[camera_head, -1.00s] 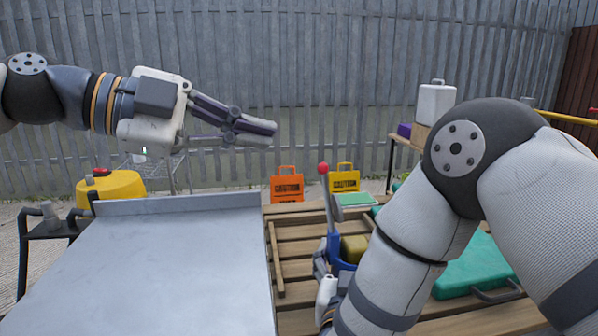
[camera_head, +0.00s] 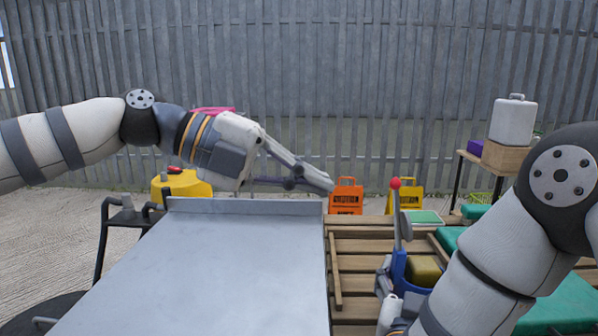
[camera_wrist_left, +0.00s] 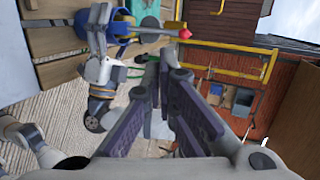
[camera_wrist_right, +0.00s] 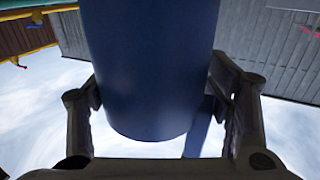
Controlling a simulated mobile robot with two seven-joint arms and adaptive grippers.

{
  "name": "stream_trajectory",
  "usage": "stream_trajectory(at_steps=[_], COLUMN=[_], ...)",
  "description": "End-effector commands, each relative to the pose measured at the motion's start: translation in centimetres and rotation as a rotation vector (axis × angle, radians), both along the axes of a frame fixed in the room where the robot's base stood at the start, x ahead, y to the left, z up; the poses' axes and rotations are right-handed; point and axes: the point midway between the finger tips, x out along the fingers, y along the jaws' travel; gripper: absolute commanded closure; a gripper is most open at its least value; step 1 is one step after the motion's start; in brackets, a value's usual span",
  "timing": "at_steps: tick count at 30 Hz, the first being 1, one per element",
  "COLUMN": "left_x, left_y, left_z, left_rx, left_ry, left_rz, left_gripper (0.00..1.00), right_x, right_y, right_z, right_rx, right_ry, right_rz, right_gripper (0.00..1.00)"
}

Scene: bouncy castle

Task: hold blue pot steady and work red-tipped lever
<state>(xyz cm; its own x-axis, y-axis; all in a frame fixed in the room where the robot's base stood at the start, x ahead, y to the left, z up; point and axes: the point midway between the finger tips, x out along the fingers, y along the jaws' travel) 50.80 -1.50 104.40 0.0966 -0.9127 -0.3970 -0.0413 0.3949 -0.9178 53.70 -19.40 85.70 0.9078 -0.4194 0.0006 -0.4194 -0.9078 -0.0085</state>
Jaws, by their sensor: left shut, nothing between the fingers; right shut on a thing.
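The blue pot (camera_head: 398,266) stands on the slatted wooden table, with a yellowish block (camera_head: 423,271) in or against it. Its upright lever has a red ball tip (camera_head: 395,183). In the left wrist view the pot (camera_wrist_left: 124,27) and red tip (camera_wrist_left: 185,33) show at the top. My right gripper (camera_head: 385,280) is low at the pot's left side. In the right wrist view its fingers are on both sides of the blue pot (camera_wrist_right: 150,60). My left gripper (camera_head: 329,186) is shut and empty, left of the red tip at about its height in the head view, apart from it.
A grey metal sheet (camera_head: 230,265) covers the left side. Orange (camera_head: 346,197) and yellow (camera_head: 408,200) caution signs stand behind the slatted table (camera_head: 352,300). Green pads (camera_head: 560,305) lie at right, partly behind my right arm. A corrugated fence closes the back.

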Motion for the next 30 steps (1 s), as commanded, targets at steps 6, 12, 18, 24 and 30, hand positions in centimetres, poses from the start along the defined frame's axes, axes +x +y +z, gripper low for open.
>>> stream_trajectory(at_steps=[6,12,18,24,30], left_x=[0.4,0.8,1.0,0.9,0.9], left_y=[-4.3,-7.2,-8.1,-8.1,-8.3], left_z=[-1.9,-1.4,-1.2,-1.2,-1.1], left_rx=[0.0,0.0,-0.001,-0.001,0.013], left_ry=[0.001,-0.001,0.0,0.0,0.0], left_rz=[-0.002,0.001,0.003,0.002,-0.001], left_gripper=[1.0,1.0,1.0,1.0,1.0], right_x=[0.0,0.0,0.0,0.0,0.0], right_y=[0.0,0.0,0.0,0.0,0.0], right_z=[-0.1,-0.1,-0.1,-0.1,-0.1], right_rx=[0.001,0.001,0.001,0.001,0.001], right_ry=[0.003,0.003,0.003,0.003,0.003], right_rz=[0.0,0.0,0.0,0.0,0.0], right_gripper=[0.78,0.78,0.78,0.78,0.78])
